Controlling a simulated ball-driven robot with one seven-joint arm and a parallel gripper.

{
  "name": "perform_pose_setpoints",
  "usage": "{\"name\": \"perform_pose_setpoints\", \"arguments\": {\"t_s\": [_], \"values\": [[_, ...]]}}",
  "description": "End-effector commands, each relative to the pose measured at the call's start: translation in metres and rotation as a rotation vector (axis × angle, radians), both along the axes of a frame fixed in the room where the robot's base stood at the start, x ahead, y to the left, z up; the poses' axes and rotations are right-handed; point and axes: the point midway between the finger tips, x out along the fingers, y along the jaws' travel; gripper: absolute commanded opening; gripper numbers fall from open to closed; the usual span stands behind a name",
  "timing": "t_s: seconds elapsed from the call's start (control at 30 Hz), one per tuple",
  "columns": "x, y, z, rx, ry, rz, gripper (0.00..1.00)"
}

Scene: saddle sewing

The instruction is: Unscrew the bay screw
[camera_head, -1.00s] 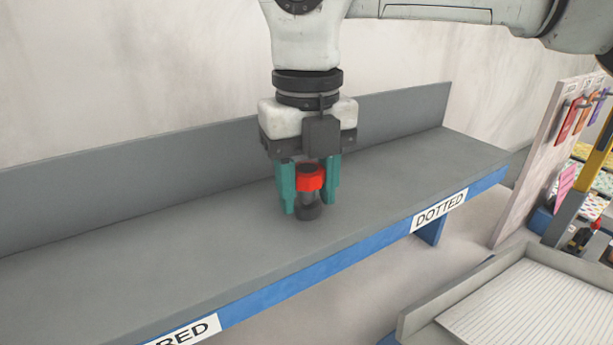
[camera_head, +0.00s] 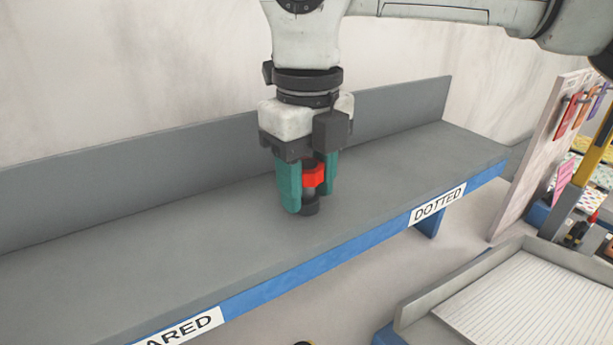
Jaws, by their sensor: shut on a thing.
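The bay screw (camera_head: 314,175) has a red head and a dark lower part (camera_head: 309,208). It stands upright on the grey shelf (camera_head: 400,180), which has a blue front edge. My gripper (camera_head: 308,185) points straight down over it, its two teal fingers on either side of the red head. The gripper is shut on the screw. The near finger hides part of the red head and the shaft. The screw is left of the "DOTTED" label (camera_head: 437,205).
A low grey back wall (camera_head: 130,193) runs behind the shelf. Another label (camera_head: 177,328) sits at the lower left of the front edge. A tray with lined paper (camera_head: 530,310) is at the lower right, beside a pegboard (camera_head: 540,150) with hanging items. The shelf around the screw is clear.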

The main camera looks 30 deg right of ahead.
Motion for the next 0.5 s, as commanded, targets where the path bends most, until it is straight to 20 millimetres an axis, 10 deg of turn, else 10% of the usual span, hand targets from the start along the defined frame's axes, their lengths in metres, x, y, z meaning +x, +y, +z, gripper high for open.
{"name": "perform_pose_setpoints", "arguments": {"t_s": [0.5], "values": [[-0.0012,0.0016,0.0005,0.004,0.002,0.295,0.1]]}}
